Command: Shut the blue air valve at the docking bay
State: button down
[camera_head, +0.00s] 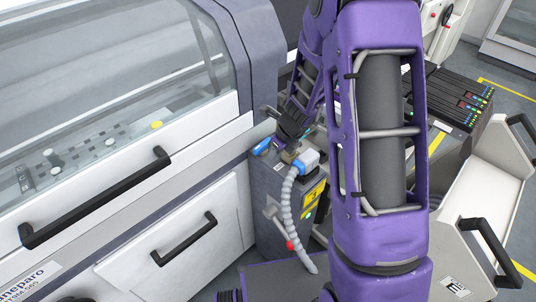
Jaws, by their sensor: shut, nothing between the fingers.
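A grey docking post stands between the white machine and my purple arm. On its top left is a small blue handle (262,147), which looks like the air valve's lever. My gripper (279,135) is dark, shut and empty, just above and to the right of this handle. I cannot tell whether they touch. The valve's body is mostly hidden behind the gripper, and its setting is too small to read. A blue and white connector (308,161) sits on the post to the right, with a grey ribbed hose (288,195) running down from it.
The white machine (205,225), with black handles and a clear hood, fills the left. A lever with a red knob (290,245) sticks out low on the docking post (265,185). A white trolley (480,200) and black feeders (455,95) are at the right.

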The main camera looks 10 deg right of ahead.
jog(key=p+v, duration=0.1)
jog(key=v, duration=0.9)
jog(key=shift+p, duration=0.4)
